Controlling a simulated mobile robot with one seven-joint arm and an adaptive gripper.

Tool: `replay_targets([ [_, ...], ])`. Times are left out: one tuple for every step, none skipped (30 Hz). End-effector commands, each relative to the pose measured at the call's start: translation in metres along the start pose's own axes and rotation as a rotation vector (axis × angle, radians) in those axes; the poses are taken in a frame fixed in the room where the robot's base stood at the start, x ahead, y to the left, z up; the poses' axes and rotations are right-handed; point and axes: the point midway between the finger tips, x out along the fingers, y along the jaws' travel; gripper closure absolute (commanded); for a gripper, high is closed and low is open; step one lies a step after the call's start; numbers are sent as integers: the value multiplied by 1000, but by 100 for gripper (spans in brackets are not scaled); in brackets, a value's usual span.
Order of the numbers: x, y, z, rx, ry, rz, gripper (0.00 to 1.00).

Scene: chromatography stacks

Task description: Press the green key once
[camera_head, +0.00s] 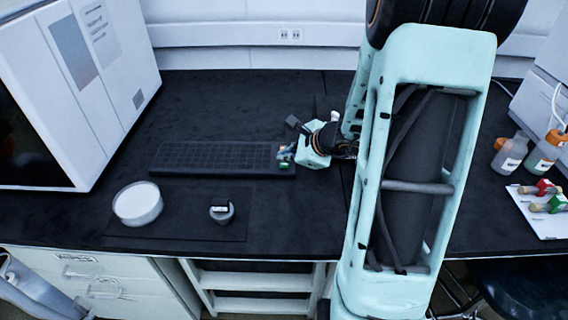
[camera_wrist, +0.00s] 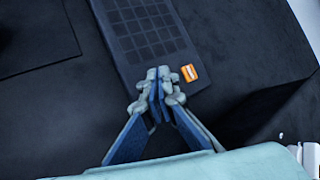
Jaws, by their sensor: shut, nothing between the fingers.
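A black keyboard (camera_head: 205,158) lies flat on the dark bench. In the wrist view its dark key grid (camera_wrist: 140,28) runs up and away from my gripper. A small green patch, seemingly the green key (camera_head: 284,164), shows at the keyboard's right end, beside my gripper (camera_head: 287,153). An orange key (camera_wrist: 189,73) sits just right of my fingertips in the wrist view. My gripper (camera_wrist: 159,76) is shut and empty, its tips over the keyboard's end. No green shows in the wrist view; the fingers cover that part. I cannot tell whether the tips touch a key.
A white round dish (camera_head: 138,203) and a small dark-topped item (camera_head: 222,211) stand on a dark mat in front of the keyboard. A large white instrument (camera_head: 85,75) stands at left. Bottles (camera_head: 510,153) and a white card with coloured pieces (camera_head: 540,210) are at right.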

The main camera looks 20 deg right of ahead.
Motion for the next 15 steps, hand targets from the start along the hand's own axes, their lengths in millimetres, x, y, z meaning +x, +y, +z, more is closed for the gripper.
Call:
replay_targets([
  [-3,-2,2,-1,0,-1,100],
  [-4,-3,3,-1,0,-1,100],
  [-7,-5,5,-1,0,-1,100],
  [-9,-7,6,-1,0,-1,100],
  [-11,-8,8,-1,0,-1,100],
  [-14,-10,10,-1,0,-1,100],
  [-16,-12,12,-1,0,-1,100],
  [-18,-14,14,-1,0,-1,100],
  [-21,-16,16,-1,0,-1,100],
  [-23,-17,17,-1,0,0,100],
  [-25,-19,19,-2,-1,-1,100],
  [-28,-21,21,-2,-1,-1,100],
  [-30,-22,22,-2,-1,-1,100],
  [-32,-24,24,-1,-1,-1,100],
  [-34,-25,25,-1,0,-1,100],
])
